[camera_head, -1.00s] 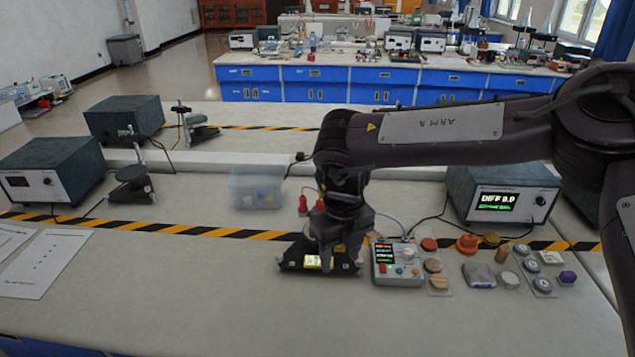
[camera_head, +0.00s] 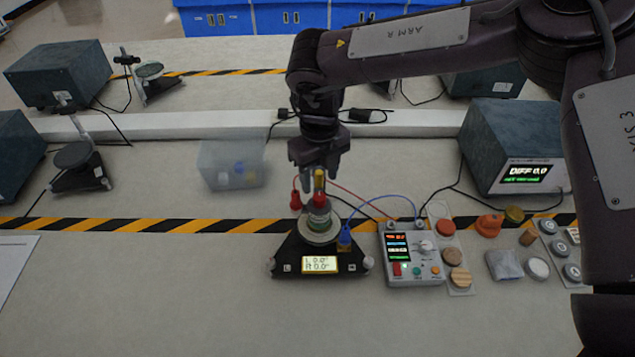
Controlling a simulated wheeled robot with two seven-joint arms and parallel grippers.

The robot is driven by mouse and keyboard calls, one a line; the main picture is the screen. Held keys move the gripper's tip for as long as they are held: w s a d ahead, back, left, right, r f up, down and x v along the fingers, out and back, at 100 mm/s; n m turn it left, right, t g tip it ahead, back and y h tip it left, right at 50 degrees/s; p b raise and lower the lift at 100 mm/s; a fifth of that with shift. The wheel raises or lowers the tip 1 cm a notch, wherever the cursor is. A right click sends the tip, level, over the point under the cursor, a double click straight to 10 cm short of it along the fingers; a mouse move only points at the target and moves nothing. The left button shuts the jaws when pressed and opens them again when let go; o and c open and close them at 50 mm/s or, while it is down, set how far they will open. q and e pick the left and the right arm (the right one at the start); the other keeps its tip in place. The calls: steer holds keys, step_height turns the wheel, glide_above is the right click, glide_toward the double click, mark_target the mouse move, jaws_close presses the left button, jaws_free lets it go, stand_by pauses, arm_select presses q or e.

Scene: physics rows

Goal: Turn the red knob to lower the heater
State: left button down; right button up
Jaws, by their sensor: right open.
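A black triangular stand (camera_head: 290,256) with a lit display (camera_head: 320,264) sits on the bench. On its round plate (camera_head: 318,238) is a green-grey cylinder (camera_head: 319,222) with a red part (camera_head: 319,199) on top and a yellow piece above that. This red part may be the red knob; I cannot tell surely. A separate red plug-like piece (camera_head: 296,200) is beside it on a wire. My right gripper (camera_head: 319,180) is open, pointing down directly above the stack, its fingers near the yellow piece. Whether they touch it is unclear. My left gripper is not in view.
A grey control box (camera_head: 412,280) with a white dial stands right of the stand, joined by a blue cable. Several small discs and blocks lie farther right, before a dark display unit (camera_head: 510,140). A clear bin (camera_head: 230,180) is at left. The front bench is clear.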

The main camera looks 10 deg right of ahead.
mark_target(320, 196)
step_height(320, 196, down, 5)
steer(key=shift+r+p, duration=0.1)
steer(key=shift+p, duration=0.5)
steer(key=shift+w+f, duration=0.1)
steer(key=shift+f, duration=0.25)
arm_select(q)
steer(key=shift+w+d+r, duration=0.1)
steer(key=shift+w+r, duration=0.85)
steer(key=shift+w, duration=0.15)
arm_select(e)
steer(key=c, duration=1)
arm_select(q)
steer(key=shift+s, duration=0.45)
